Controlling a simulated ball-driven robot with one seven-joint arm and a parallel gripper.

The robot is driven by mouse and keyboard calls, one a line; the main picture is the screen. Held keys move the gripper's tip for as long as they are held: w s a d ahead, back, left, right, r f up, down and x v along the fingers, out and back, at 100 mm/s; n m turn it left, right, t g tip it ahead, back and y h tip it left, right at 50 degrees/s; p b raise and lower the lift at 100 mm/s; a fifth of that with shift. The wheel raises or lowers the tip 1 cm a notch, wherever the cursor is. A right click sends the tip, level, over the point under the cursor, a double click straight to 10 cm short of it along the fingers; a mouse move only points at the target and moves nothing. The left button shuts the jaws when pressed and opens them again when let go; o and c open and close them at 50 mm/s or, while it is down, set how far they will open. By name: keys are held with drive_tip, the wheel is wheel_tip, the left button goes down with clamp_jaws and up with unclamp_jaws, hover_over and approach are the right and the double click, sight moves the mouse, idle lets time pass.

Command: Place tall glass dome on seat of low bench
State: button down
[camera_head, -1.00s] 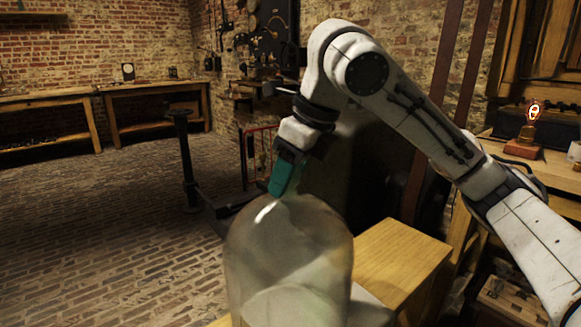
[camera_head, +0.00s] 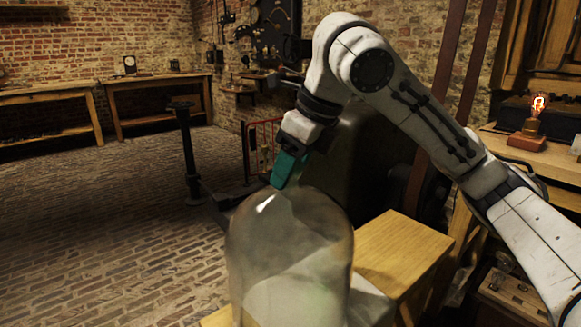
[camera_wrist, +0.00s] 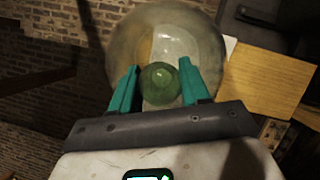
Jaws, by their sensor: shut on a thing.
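The tall glass dome (camera_head: 290,245), clear and round-topped, stands upright in the lower middle of the head view, its base cut off by the frame. My gripper (camera_head: 283,180) is at its top. In the wrist view the teal fingers of my gripper (camera_wrist: 160,86) are on either side of the dome's round green glass knob (camera_wrist: 160,80), with the glass dome (camera_wrist: 125,45) beyond. A pale wooden top (camera_head: 405,245), perhaps the low bench's seat, lies behind and right of the dome. I cannot tell whether the dome's base touches anything.
A lit bulb on a wooden base (camera_head: 528,138) stands on a side table at the right. Workbenches (camera_head: 160,100) line the far wall. A black post (camera_head: 187,155) stands on the open brick floor (camera_head: 100,220) at the left. A pale sheet (camera_head: 370,300) lies beside the dome.

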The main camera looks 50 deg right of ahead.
drive_tip(key=c, duration=0.5)
unclamp_jaws()
drive_tip(key=shift+s+f+g, duration=0.15)
drive_tip(key=shift+f+g, duration=0.15)
drive_tip(key=shift+f, duration=0.55)
drive_tip(key=shift+c, duration=0.2)
drive_tip(key=p+v, duration=0.5)
drive_tip(key=v, duration=0.8)
drive_tip(key=shift+r+p, duration=0.3)
drive_tip(key=shift+r, duration=0.1)
